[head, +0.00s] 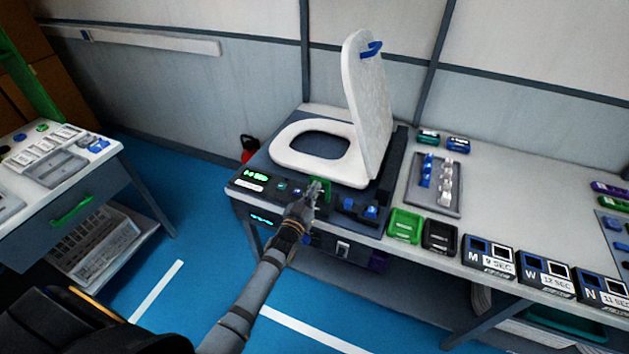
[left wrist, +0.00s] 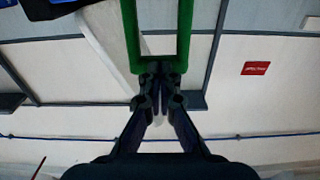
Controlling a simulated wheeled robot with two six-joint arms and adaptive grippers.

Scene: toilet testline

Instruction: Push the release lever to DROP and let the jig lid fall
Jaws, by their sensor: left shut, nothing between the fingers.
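The white jig lid (head: 366,115) stands upright, tilted slightly, at the right side of the white seat ring (head: 291,163) on the jig. A blue clip (head: 371,49) is at its top edge. My left gripper (head: 314,188) is shut and empty at the jig's front panel, beside a green part (head: 325,184) that is possibly the release lever. In the left wrist view a green U-shaped bar (left wrist: 131,40) lies right at the closed fingertips (left wrist: 157,92); contact is unclear. The lever's markings are not readable. My right gripper is not in view.
A blue knob or block (head: 371,212) sits on the front panel to the right. Green (head: 405,226) and black (head: 440,237) trays, a grey parts tray (head: 434,184) and labelled timer boxes (head: 490,257) stand right of the jig. Blue floor is open to the left.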

